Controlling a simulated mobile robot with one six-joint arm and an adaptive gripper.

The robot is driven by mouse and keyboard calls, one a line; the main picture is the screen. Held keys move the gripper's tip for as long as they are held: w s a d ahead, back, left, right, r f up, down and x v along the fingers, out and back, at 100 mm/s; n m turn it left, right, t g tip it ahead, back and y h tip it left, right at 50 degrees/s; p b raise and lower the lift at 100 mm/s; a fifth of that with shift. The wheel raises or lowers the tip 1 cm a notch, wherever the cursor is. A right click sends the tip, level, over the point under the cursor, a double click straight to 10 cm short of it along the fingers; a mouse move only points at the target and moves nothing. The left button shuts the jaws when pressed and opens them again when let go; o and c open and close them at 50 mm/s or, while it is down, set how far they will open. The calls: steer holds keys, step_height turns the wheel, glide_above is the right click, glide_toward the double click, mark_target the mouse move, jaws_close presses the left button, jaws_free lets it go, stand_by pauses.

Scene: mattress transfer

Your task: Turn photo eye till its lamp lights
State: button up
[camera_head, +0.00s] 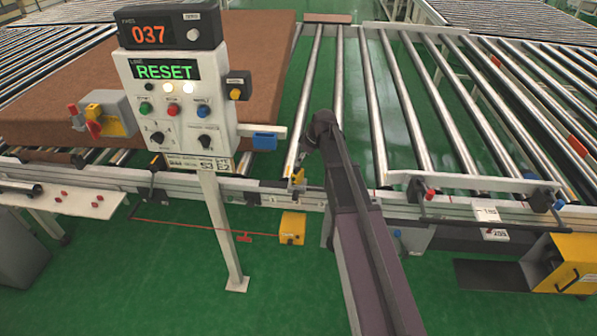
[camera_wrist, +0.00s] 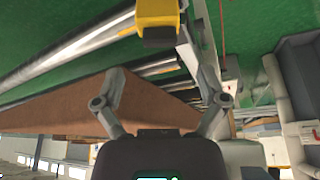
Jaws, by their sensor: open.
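A yellow block with a dark end (camera_wrist: 158,22), which looks like the photo eye, shows at the top of the wrist view. In the head view a small yellow part (camera_head: 299,174) shows at the conveyor's near rail, partly hidden by my wrist. No lit lamp can be made out on it. My gripper (camera_wrist: 160,80) is open, its two fingers spread, with the yellow block beyond them and apart from them. In the head view my gripper (camera_head: 297,184) is small and partly hidden at the rail.
A control post (camera_head: 178,95) reading "037" and "RESET" stands left of my arm. A brown mattress (camera_head: 50,85) lies on the rollers behind it. A yellow box (camera_head: 292,228) sits below the rail.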

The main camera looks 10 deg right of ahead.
mark_target(298, 174)
steer(key=shift+b+x, duration=2.3)
steer(key=shift+x, duration=0.5)
steer(key=c, duration=1.2)
